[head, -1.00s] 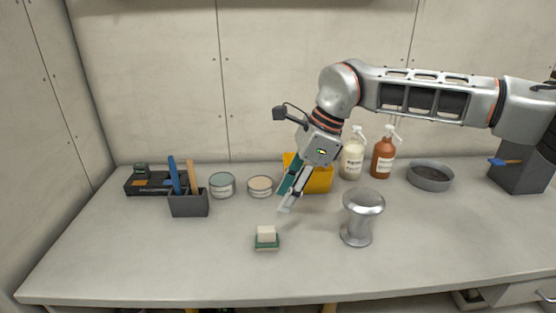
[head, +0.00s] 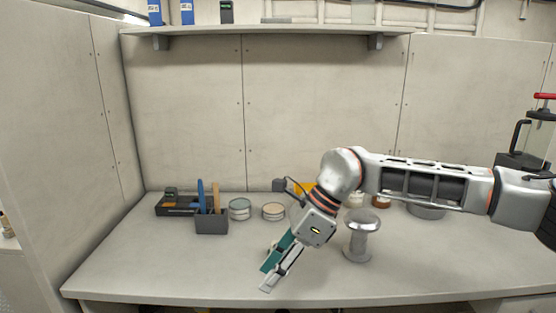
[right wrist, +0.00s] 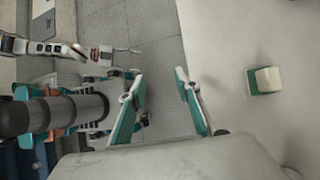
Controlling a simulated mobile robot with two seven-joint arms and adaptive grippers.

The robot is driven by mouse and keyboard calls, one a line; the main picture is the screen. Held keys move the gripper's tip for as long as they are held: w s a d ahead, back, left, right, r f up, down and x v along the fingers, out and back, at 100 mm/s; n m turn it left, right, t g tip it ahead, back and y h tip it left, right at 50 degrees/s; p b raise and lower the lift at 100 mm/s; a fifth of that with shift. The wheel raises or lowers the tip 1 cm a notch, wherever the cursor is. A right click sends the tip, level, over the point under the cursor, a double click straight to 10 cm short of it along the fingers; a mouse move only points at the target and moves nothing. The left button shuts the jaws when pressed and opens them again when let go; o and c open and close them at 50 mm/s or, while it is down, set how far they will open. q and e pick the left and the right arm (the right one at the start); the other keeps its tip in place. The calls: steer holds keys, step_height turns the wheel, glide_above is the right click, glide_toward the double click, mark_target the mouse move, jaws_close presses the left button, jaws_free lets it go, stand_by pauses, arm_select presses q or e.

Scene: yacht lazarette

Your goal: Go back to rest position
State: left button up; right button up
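My right gripper (head: 268,278) hangs low over the front of the bench in the head view, with teal and grey fingers pointing down-left. In the right wrist view its two fingers (right wrist: 160,76) stand apart with nothing between them, so it is open. A pale block on a green base (right wrist: 265,80) sits on the bench to the right of the fingers in that view. In the head view the gripper hides this block. My left arm shows small at the upper left of the right wrist view; its gripper (right wrist: 128,50) is too small to judge.
A shiny metal bollard-like post (head: 361,236) stands right of my gripper. A dark holder (head: 211,222), two round tins (head: 239,210) and a black tray (head: 174,205) stand at the back left. My forearm partly covers the yellow bin (head: 305,188), bottles and grey bowl (head: 427,212). The front left bench (head: 150,270) is clear.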

steer(key=s+a+r+m+g+y, duration=0.25)
steer(key=s+a+m+y, duration=0.35)
steer(key=s+a+y, duration=0.7)
steer(key=w+d+f+m+t+p, duration=0.15)
steer(key=w+m+t, duration=0.25)
steer(key=m+t, duration=0.45)
steer(key=w+d+f+m+t+b, duration=0.1)
steer(key=w+d+m+t, duration=0.3)
steer(key=m, duration=0.7)
steer(key=w+d+f+m+t+h, duration=0.2)
steer(key=d+f+m+t+h, duration=0.7)
steer(key=f+m, duration=0.5)
steer(key=s+d+f+m+g+h, duration=0.3)
steer(key=s+d+f+m+h, duration=0.1)
steer(key=s+d+f, duration=0.5)
steer(key=s+d+f+m+g+h+p, duration=0.1)
steer(key=s+d+f+m+g+h, duration=0.2)
steer(key=f, duration=1.1)
steer(key=s+d+m+h, duration=0.1)
steer(key=s+d+m, duration=0.2)
steer(key=s+d, duration=0.3)
steer(key=shift+d+f+g, duration=0.2)
steer(key=shift+d+g, duration=0.2)
steer(key=shift+d, duration=0.65)
steer(key=shift+s, duration=0.1)
